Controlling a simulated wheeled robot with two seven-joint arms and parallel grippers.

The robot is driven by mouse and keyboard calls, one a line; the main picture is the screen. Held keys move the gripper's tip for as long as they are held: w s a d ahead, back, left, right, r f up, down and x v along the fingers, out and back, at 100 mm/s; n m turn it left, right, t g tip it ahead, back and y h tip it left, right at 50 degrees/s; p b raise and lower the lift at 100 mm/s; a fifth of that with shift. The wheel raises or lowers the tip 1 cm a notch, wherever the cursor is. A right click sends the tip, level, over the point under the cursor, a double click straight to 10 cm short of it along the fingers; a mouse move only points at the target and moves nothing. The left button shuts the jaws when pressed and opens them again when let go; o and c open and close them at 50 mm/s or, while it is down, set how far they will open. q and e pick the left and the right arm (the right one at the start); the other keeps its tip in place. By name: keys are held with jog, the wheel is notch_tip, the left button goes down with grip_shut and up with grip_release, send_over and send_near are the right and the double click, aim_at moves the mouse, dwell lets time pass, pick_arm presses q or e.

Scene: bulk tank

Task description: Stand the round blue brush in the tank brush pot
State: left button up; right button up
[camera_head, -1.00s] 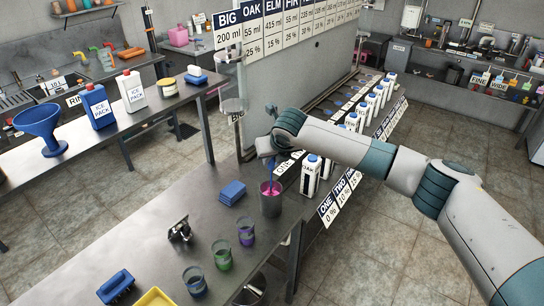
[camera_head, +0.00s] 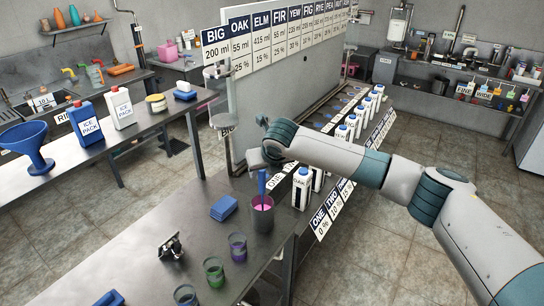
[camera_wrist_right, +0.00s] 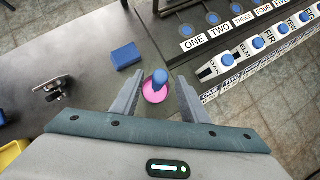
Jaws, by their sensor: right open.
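The blue brush (camera_head: 262,184) stands nearly upright in a dark grey pot (camera_head: 263,222) at the table's right edge. The inside of the pot shows pink. In the right wrist view the brush's blue top (camera_wrist_right: 160,78) is above the pink opening (camera_wrist_right: 154,94). My right gripper (camera_head: 261,167) is directly above the pot, pointing down. In the wrist view its two fingers (camera_wrist_right: 160,84) are apart, one on each side of the brush, with gaps showing. The brush's lower end is hidden in the pot. My left gripper is out of view.
A blue block (camera_head: 224,207) lies left of the pot. A metal clip-like object (camera_head: 171,246), a green cup (camera_head: 214,272) and a purple cup (camera_head: 238,247) stand nearer. White bottles (camera_head: 302,188) line a rack to the right. The tabletop left of the blue block is bare.

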jog(key=b+v, duration=0.4)
jog(key=v, duration=1.2)
jog(key=shift+f, duration=0.1)
dwell(0.5)
